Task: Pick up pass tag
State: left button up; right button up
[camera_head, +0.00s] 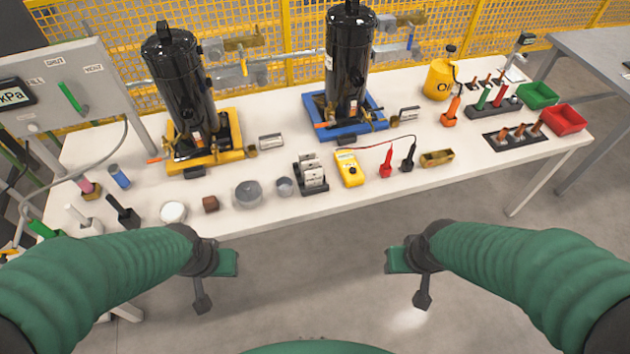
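I cannot single out a pass tag by its wording at this size. A dark rack with several pale, card-like pieces (311,174) stands near the front edge of the white table, left of the yellow meter; its print is too small to read. My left gripper (215,280) hangs in front of the table, below and left of the rack. My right gripper (412,279) hangs in front of the table, below and right of the rack. Both are apart from the table things and hold nothing that I can see. Their finger openings are unclear.
Two black compressors stand on a yellow pallet (232,128) and a blue pallet (377,120). The yellow meter (349,169) with probes, a grey round part (248,194) and a white disc (173,212) lie near the front edge. Green (537,95) and red (564,119) bins are at right.

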aim_at(314, 178)
jog(key=i+j+z, duration=0.15)
jog(key=i+j, duration=0.75)
jog(key=i, duration=0.15)
